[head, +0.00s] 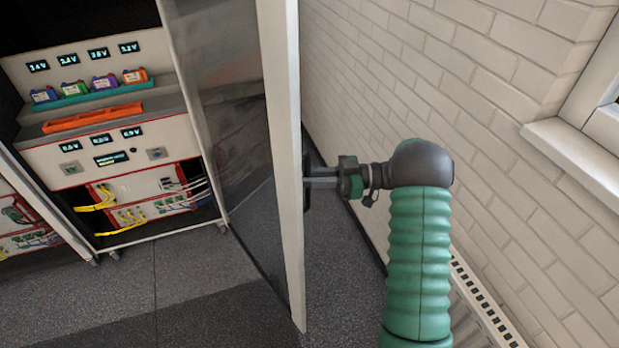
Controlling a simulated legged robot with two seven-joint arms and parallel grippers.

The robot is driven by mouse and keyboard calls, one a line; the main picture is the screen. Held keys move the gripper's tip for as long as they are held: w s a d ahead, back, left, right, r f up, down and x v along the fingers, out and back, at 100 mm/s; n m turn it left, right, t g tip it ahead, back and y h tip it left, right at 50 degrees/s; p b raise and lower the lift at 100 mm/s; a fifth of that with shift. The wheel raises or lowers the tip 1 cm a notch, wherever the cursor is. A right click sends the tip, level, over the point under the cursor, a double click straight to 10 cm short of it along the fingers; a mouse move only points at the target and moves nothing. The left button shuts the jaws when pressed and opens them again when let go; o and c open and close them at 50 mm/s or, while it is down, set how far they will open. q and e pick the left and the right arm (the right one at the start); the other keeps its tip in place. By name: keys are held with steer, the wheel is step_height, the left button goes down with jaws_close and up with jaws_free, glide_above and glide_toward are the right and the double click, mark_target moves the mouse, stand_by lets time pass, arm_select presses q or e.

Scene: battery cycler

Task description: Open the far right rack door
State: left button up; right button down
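The rack door (285,140) is a tall glass panel with a white frame. It stands swung wide open, seen nearly edge-on, to the right of the open rack (110,160). Its dark handle (306,180) is on the right-hand face, partly hidden by the door edge. My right gripper (318,178) comes in from the right with its grey fingers at the handle. The fingertips are hidden against the handle, so I cannot tell whether they are closed on it. My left gripper is out of view.
The rack holds small coloured battery packs (103,82), an orange tray (92,117), lit displays and yellow cables (97,200). A white brick wall (450,90) with a window sill (575,150) is close on the right. The grey floor (130,300) in front of the rack is clear.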

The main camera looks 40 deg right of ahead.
steer(key=c, duration=1.6)
jaws_free()
steer(key=shift+w+d, duration=0.15)
steer(key=shift+o, duration=1)
steer(key=shift+w+d, duration=0.1)
steer(key=b+v, duration=0.2)
steer(key=v, duration=1.5)
steer(key=shift+f, duration=0.15)
